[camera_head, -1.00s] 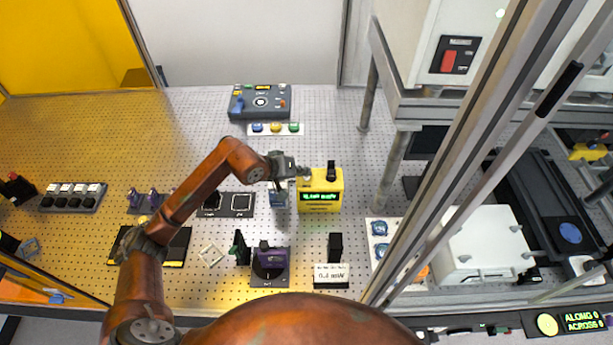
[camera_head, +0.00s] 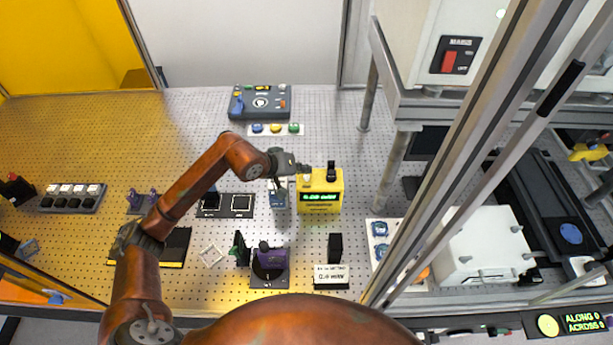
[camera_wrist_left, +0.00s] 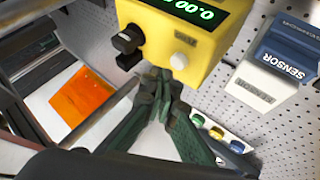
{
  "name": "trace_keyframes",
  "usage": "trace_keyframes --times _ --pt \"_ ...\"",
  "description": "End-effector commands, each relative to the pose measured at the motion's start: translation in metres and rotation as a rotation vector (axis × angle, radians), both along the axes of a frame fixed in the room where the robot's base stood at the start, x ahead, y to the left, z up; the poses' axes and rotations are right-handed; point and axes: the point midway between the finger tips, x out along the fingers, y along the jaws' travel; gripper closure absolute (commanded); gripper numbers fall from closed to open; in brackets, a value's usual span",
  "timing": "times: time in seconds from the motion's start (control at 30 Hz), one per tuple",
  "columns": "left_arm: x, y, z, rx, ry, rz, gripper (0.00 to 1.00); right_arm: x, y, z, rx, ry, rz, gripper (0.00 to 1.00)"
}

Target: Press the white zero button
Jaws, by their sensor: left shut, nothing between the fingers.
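The yellow meter box (camera_head: 319,205) stands on the perforated bench with a lit green display. In the left wrist view the meter (camera_wrist_left: 165,30) shows "0.00" in green. Its round white button (camera_wrist_left: 181,61) sits on the yellow face beside a black knob (camera_wrist_left: 127,40). My left gripper (camera_head: 303,168) is at the meter's top left. In the wrist view its green fingertips (camera_wrist_left: 163,78) are shut, empty and right beside the white button; I cannot tell whether they touch it. My right gripper is not in view.
A blue sensor box (camera_wrist_left: 280,55) stands beside the meter. A grey control panel (camera_head: 260,102) and a strip of coloured buttons (camera_head: 275,129) lie behind. A purple-topped mount (camera_head: 269,265) is in front. Metal frame posts (camera_head: 470,150) rise at the right.

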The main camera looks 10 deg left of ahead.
Motion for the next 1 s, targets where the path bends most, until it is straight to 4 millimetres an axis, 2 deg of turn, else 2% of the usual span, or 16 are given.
trace_keyframes --times 0.33,0.8,1.0 --pt "0.000 0.000 0.004 0.001 -0.001 0.000 1.00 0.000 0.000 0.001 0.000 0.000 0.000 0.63" --pt "0.000 0.000 0.046 0.002 -0.001 -0.001 1.00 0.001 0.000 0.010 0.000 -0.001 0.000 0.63" --pt "0.000 0.000 0.050 0.001 0.001 0.000 1.00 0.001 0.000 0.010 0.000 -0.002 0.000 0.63"
